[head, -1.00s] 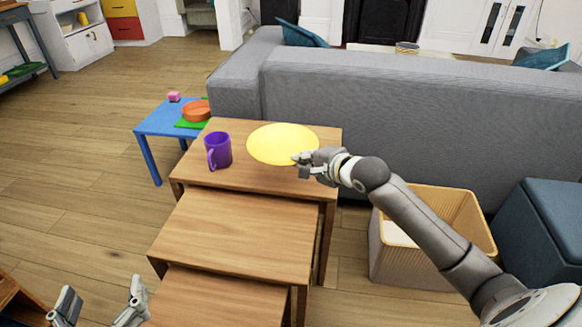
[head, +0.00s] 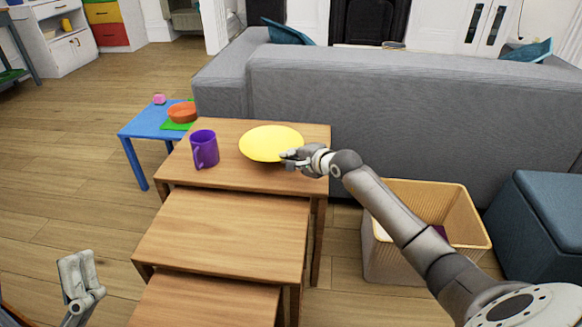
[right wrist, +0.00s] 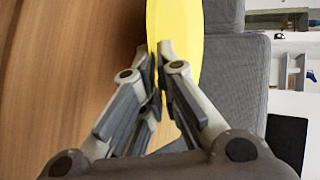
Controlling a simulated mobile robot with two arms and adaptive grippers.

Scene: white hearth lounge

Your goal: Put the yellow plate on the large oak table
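The yellow plate (head: 270,142) is over the large oak table (head: 222,178), the tallest and rearmost of the nested wooden tables. My right gripper (head: 290,157) is shut on the plate's near right rim. The right wrist view shows its fingers (right wrist: 160,70) closed together on the yellow plate (right wrist: 178,25). The plate is close to the tabletop; I cannot tell whether it touches it. My left gripper (head: 79,280) is low at the left, partly cut off by the frame, its fingers together and empty.
A purple mug (head: 204,150) stands on the large table left of the plate. Lower nested tables (head: 222,230) are in front. A blue side table (head: 140,128) holds an orange bowl (head: 183,112). A grey sofa (head: 400,110) is behind, and a wicker basket (head: 465,220) is at right.

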